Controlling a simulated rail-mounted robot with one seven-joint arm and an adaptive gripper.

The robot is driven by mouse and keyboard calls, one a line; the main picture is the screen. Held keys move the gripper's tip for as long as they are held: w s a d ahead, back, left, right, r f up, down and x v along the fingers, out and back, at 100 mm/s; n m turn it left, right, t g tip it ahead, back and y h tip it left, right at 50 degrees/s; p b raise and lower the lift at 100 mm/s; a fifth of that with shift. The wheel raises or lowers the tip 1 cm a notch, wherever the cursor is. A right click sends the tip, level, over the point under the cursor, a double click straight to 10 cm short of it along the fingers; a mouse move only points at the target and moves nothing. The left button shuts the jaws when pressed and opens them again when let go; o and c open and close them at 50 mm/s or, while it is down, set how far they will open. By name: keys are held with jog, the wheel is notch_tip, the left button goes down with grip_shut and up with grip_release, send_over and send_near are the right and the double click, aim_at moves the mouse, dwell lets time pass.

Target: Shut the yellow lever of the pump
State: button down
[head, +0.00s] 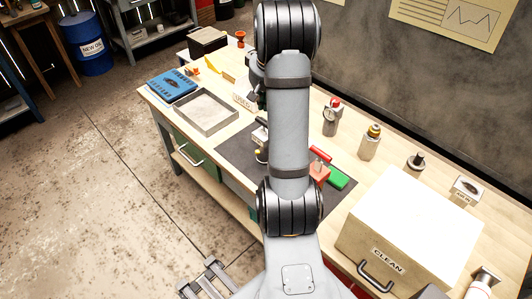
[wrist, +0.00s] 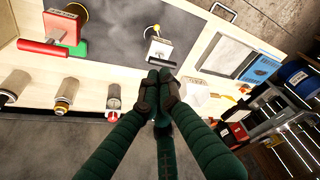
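A small grey-white device (wrist: 160,48), which looks like the pump, sits on the dark mat; its yellow-tipped lever (wrist: 151,32) sticks out on the side away from the wall. In the head view, the device (head: 259,136) is partly hidden behind my arm, with the yellow part (head: 262,155) just below it. My gripper (wrist: 157,88) shows in the wrist view with its dark fingers together and nothing visible between them. It appears just below the device in that view, apart from the lever. In the head view my arm hides most of the gripper.
A red block with a red handle (wrist: 65,28) and green base stands on the mat. Bottles (head: 370,142) line the wall side. A grey tray (head: 206,112), blue box (head: 172,84) and large CLEAN box (head: 410,222) stand on the bench (head: 150,98).

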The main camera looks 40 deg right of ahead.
jog(key=s+d+f+m+y+b, duration=0.1)
jog(key=f+m+b, duration=0.1)
jog(key=f+m, duration=0.6)
jog(key=s+d+f+m+t+y+b, duration=0.1)
jog(key=f+m, duration=0.7)
jog(key=m, duration=1.3)
jog(key=shift+d+f+b, duration=0.15)
jog(key=shift+d+b, duration=0.5)
jog(key=shift+b, duration=0.3)
jog(key=shift+s, duration=0.1)
jog(key=x, duration=1)
jog(key=shift+a, duration=0.2)
jog(key=shift+a, duration=0.1)
jog(key=shift+a+m, duration=0.15)
jog(key=shift+m, duration=0.25)
